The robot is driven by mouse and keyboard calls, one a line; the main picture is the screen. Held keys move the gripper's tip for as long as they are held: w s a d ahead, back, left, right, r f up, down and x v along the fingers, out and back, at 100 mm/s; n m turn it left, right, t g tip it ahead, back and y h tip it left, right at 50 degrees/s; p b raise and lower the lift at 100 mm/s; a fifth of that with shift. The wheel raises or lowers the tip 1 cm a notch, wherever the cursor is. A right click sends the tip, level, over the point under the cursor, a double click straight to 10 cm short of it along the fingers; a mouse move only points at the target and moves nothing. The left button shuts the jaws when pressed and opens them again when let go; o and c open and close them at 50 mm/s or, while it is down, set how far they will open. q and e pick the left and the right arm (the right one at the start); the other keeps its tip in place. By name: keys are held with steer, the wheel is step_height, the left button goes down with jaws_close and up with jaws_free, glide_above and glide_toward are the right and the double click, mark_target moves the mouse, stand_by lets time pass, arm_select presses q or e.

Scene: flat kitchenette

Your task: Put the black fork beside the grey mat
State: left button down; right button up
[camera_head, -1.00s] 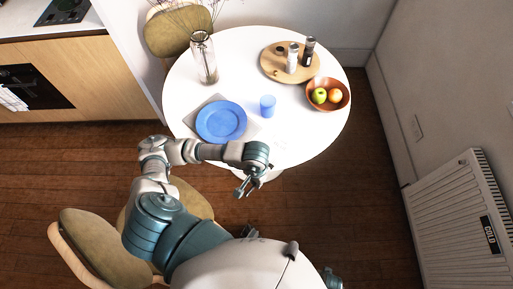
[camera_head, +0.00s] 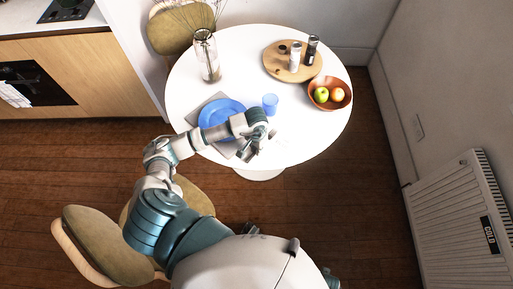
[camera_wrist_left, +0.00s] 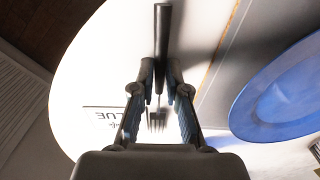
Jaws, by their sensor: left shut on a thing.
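My left gripper (camera_head: 250,152) is over the near edge of the white round table, to the right of the grey mat's near corner. In the left wrist view, its fingers (camera_wrist_left: 160,75) are shut on the black fork (camera_wrist_left: 163,42). The handle points up in that picture and the tines show between the fingers. The fork is over bare white table beside the grey mat (camera_wrist_left: 222,85); whether it touches the table I cannot tell. In the head view the mat (camera_head: 213,97) lies partly under the blue plate (camera_head: 215,112), and the fork is hard to make out. My right gripper is out of view.
A blue cup (camera_head: 270,104) stands to the right of the plate. A glass vase (camera_head: 207,58), a round wooden tray (camera_head: 275,68) with shakers and a fruit bowl (camera_head: 343,103) stand farther out. A printed label (camera_wrist_left: 104,115) lies on the tabletop. The table's front right is clear.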

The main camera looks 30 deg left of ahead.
arm_select(q)
steer(key=shift+a, duration=0.3)
steer(key=c, duration=1.2)
jaws_free()
steer(key=shift+a+f, duration=0.15)
steer(key=shift+a, duration=0.35)
steer(key=shift+d+r, duration=0.2)
steer(key=shift+d, duration=0.3)
step_height(320, 180, up, 12)
steer(key=shift+a+f, duration=0.1)
